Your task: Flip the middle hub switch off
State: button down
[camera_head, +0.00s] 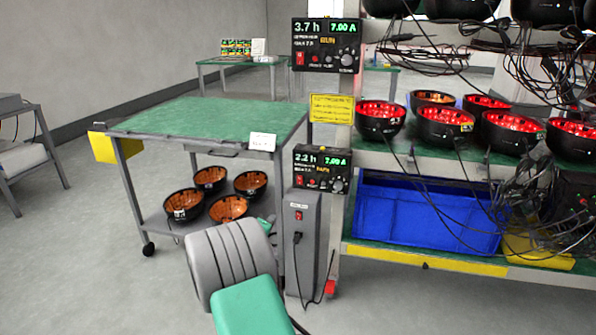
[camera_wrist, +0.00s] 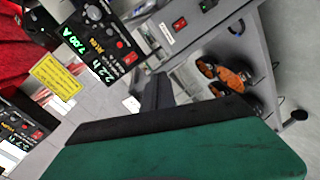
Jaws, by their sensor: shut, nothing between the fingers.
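A grey upright hub box (camera_head: 302,250) stands beside the rack post, with a red rocker switch (camera_head: 298,215) near its top and a plugged-in black cord. In the wrist view the red switch (camera_wrist: 180,24) shows at the top; its on or off position is too small to tell. Just above the box hangs a black controller (camera_head: 321,170) reading 2.2 h and 7.00 A, with its own red switch. My gripper (camera_wrist: 157,80) is shut and empty, its dark fingers apart from the switch. In the head view my arm mostly hides the gripper.
A second controller (camera_head: 327,45), reading 3.7 h, sits higher on the post above a yellow sign (camera_head: 331,108). Left is a green-topped cart (camera_head: 205,118) with several orange-lined bowls below. Right is a rack with red-lit bowls, hanging cables and a blue crate (camera_head: 425,215).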

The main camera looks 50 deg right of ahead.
aim_at(300, 179)
jog(key=s+d+r+n+t+h+p, duration=0.1)
jog(key=s+d+r+n+h, duration=0.1)
jog(key=d, duration=0.4)
jog(key=shift+n+t+h, duration=0.3)
jog(key=shift+n+h, duration=0.4)
jog(key=shift+n, duration=0.5)
jog(key=shift+r, duration=0.1)
jog(key=b+x, duration=0.2)
jog(key=x, duration=1.2)
jog(key=shift+a, duration=0.1)
